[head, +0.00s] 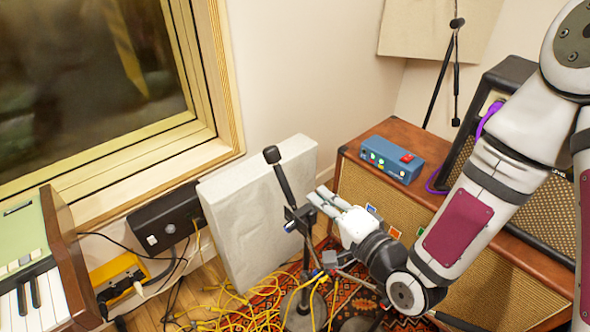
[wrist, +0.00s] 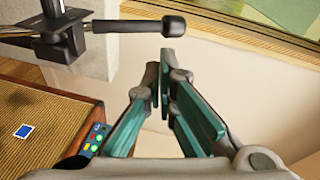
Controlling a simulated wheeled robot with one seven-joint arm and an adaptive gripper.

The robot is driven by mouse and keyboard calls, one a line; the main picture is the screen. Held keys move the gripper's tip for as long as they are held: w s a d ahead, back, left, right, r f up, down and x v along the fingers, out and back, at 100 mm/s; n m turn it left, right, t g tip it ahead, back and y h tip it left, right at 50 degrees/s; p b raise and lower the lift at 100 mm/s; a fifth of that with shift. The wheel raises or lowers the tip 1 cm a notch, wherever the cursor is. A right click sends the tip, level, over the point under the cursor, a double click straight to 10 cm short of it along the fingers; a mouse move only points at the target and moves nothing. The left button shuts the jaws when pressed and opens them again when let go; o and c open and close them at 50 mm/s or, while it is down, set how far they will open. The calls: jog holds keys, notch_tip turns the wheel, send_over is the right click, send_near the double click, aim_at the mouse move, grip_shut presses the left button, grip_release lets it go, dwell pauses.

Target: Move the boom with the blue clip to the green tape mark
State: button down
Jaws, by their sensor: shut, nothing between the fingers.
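A dark boom (head: 283,183) with a black microphone at its raised end stands on a stand (head: 305,255) in front of the pale panel. A small blue patch, likely the blue clip (head: 289,227), shows near its joint. In the wrist view the boom (wrist: 130,26) runs across the top left, its microphone toward the middle. My gripper (head: 318,199) is shut and empty, close to the right of the boom joint; its fingers (wrist: 165,85) meet below the microphone in the wrist view.
The wooden amp cabinet (head: 350,187) stands right, with a blue box (head: 392,158) on top. The pale panel (head: 255,215) leans behind the boom. Yellow cables (head: 235,305) lie on the floor and rug. Another low boom (head: 355,281) lies beneath my arm. A keyboard (head: 35,280) is at left.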

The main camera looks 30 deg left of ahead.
aim_at(277, 161)
jog(key=a+b, duration=0.1)
jog(key=b, duration=0.1)
jog(key=a+m+y+b, duration=0.1)
jog(key=b, duration=0.1)
jog(key=w+a+m+b, duration=0.1)
jog(key=a+b, duration=0.1)
jog(key=shift+w+f+t+b, duration=0.1)
jog(key=shift+f+t+b, duration=0.25)
jog(key=shift+f+t, duration=0.05)
jog(key=b, duration=0.4)
jog(key=shift+a, duration=0.35)
jog(key=shift+r+b+x, duration=0.2)
jog(key=shift+b+x, duration=0.85)
jog(key=shift+x, duration=3.35)
jog(key=shift+a, duration=0.1)
